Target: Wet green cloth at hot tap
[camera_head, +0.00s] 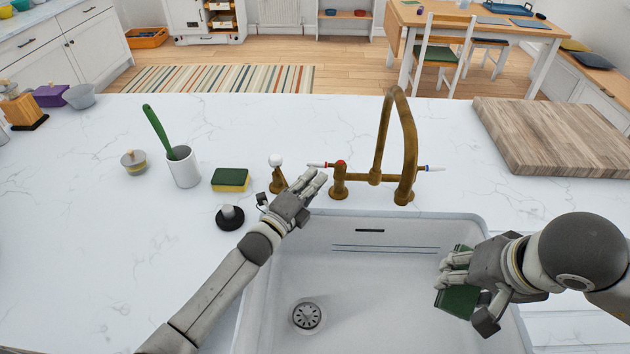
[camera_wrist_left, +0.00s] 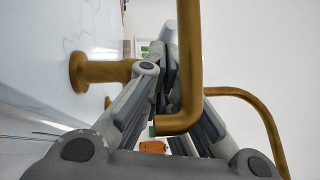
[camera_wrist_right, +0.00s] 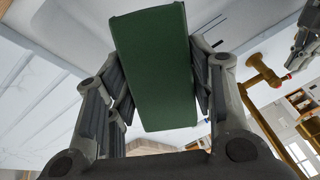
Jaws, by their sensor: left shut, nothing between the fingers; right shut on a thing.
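The brass faucet (camera_head: 384,120) stands behind the white sink (camera_head: 350,285). The red-marked hot tap (camera_head: 339,180) is on its left side, with its lever pointing left. My left gripper (camera_head: 318,182) is shut and empty, with its fingertips just below this lever; I cannot tell whether they touch it. In the left wrist view brass pipes (camera_wrist_left: 190,60) pass close in front of the fingers. The green cloth (camera_head: 458,300) is in my right gripper (camera_head: 448,275), held over the right side of the sink, apart from the spout. It fills the middle of the right wrist view (camera_wrist_right: 155,75).
A yellow-green sponge (camera_head: 230,179), a white cup (camera_head: 183,168) with a green brush and a brass dispenser (camera_head: 277,175) stand left of the faucet. A wooden board (camera_head: 550,135) lies at the right. The drain (camera_head: 307,317) is uncovered.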

